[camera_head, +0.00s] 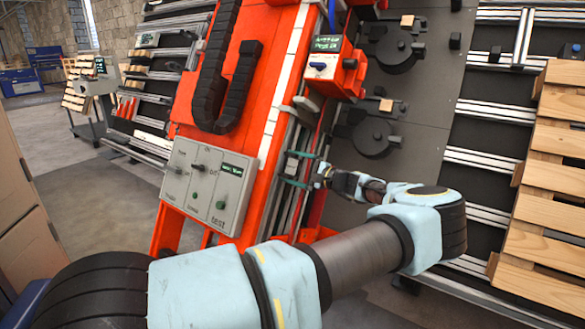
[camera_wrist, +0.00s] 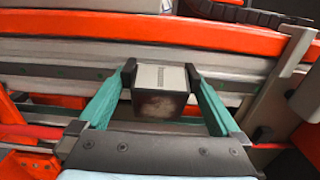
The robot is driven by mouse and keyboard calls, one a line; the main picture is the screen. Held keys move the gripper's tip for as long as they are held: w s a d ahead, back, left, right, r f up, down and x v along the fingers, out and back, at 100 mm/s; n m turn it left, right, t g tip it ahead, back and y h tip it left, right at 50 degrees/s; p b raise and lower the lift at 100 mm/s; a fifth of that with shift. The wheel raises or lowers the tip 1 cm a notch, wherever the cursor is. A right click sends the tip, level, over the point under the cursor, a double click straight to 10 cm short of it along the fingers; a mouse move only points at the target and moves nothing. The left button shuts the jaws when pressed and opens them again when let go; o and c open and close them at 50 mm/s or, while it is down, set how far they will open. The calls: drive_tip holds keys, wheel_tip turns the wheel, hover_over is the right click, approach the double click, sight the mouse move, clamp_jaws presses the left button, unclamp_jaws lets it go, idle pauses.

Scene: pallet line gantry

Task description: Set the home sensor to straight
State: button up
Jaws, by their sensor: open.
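A small dark grey block with a lighter, marked top (camera_wrist: 160,76), probably the home sensor, sits by the pale rail of the orange gantry. It also shows in the head view as a small grey box (camera_head: 292,164). In the wrist view it looks nearly square to the rail, but I cannot tell its exact angle. My gripper (camera_wrist: 160,92) is open, with a teal finger on each side of the block. The dark tips are close to its sides; I cannot tell if they touch. My gripper shows small in the head view (camera_head: 300,170).
A grey control panel (camera_head: 208,186) with knobs and buttons stands left of the block. A red box with a blue switch (camera_head: 318,66) is above it. Black cable chain (camera_head: 228,90) lies on the orange beam (camera_head: 262,70). Wooden pallets (camera_head: 550,190) stand at the right.

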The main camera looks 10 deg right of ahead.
drive_tip(key=c, duration=1.3)
drive_tip(key=shift+s+r+m+h+p, duration=0.1)
drive_tip(key=shift+r+m+h+p, duration=0.25)
drive_tip(key=shift+h+p, duration=0.4)
drive_tip(key=shift+m+t+h+p, duration=0.25)
drive_tip(key=shift+m+t+p, duration=0.15)
drive_tip(key=shift+p, duration=0.1)
drive_tip(key=shift+f+m+h+p, duration=0.3)
drive_tip(key=shift+m+h+p, duration=0.35)
drive_tip(key=shift+h, duration=0.75)
drive_tip(key=o, duration=1.3)
